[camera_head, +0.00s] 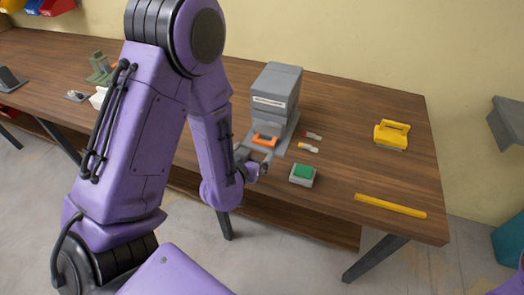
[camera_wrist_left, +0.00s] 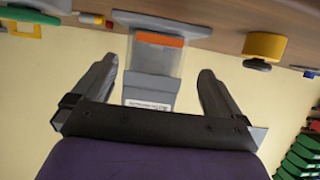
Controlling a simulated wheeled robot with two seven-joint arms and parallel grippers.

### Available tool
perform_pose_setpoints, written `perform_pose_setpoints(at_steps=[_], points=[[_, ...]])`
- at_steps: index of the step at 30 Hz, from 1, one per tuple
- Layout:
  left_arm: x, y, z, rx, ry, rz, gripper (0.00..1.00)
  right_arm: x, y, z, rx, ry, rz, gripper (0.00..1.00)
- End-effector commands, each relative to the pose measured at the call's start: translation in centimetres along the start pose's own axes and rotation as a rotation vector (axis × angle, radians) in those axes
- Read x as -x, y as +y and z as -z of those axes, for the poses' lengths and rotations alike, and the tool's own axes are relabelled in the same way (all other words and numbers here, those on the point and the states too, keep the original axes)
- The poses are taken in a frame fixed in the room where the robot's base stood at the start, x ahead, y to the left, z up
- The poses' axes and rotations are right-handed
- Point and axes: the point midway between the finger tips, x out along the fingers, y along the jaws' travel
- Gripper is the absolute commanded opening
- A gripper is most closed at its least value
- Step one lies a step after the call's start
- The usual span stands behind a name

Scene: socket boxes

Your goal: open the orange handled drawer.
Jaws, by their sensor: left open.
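The orange handle (camera_head: 265,139) is on the front of a grey box (camera_head: 275,92) on the wooden table. In the left wrist view, which is turned over, the orange handle (camera_wrist_left: 158,40) and the grey box (camera_wrist_left: 150,92) show between my fingers. My left gripper (camera_head: 251,163) is open and empty, just in front of the handle and apart from it. Its two spread fingers also show in the left wrist view (camera_wrist_left: 158,68). Part of the box's base is hidden behind my left arm. My right gripper does not show.
A green button box (camera_head: 302,174) and two small connectors (camera_head: 309,147) lie close by on the right. A yellow handled block (camera_head: 391,134) and a yellow bar (camera_head: 390,206) are farther right. The wooden table (camera_head: 345,180) is clear between them.

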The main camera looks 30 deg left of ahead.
Motion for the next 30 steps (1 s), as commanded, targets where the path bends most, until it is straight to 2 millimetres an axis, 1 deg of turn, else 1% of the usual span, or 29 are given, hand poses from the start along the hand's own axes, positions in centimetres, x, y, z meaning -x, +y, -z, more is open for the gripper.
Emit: perform_pose_setpoints(at_steps=[1,2,3,4,6,9,13,20,23,24,26,27,28,30], points=[[-1.6,0.0,-1.0,0.005,0.008,0.001,1.0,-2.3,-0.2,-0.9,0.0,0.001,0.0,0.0],[-2.1,0.0,-1.0,0.005,0.007,0.0,1.0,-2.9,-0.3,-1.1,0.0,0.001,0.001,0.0],[-2.6,0.0,-0.1,0.004,0.001,0.0,1.0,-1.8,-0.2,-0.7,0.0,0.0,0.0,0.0],[-3.2,0.1,0.1,0.002,-0.001,0.0,1.0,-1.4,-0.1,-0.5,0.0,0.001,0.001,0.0],[-4.6,0.1,0.1,0.001,-0.001,-0.001,1.0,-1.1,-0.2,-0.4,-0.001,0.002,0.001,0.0],[-5.9,0.1,0.1,0.001,-0.002,-0.002,1.0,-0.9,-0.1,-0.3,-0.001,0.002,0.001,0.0],[-6.8,0.2,0.0,0.0,-0.002,-0.003,1.0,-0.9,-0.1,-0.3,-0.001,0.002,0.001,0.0],[-6.9,0.3,0.0,-0.001,-0.002,-0.004,1.0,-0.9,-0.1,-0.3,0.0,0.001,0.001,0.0],[-6.9,0.3,0.0,-0.001,-0.002,-0.004,0.71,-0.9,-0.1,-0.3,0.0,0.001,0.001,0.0],[-6.9,0.3,0.0,-0.001,-0.002,-0.004,0.58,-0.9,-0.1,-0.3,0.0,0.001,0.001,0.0],[-6.9,0.3,0.0,-0.001,-0.002,-0.005,0.38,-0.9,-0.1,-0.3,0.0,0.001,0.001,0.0],[-6.9,0.3,0.0,-0.001,-0.002,-0.005,0.25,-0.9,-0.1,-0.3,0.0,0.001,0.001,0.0],[-6.9,0.3,0.0,-0.001,-0.002,-0.005,0.24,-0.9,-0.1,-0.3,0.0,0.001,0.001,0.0],[-7.0,0.5,0.0,-0.002,-0.002,-0.007,0.24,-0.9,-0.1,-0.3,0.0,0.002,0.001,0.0]])
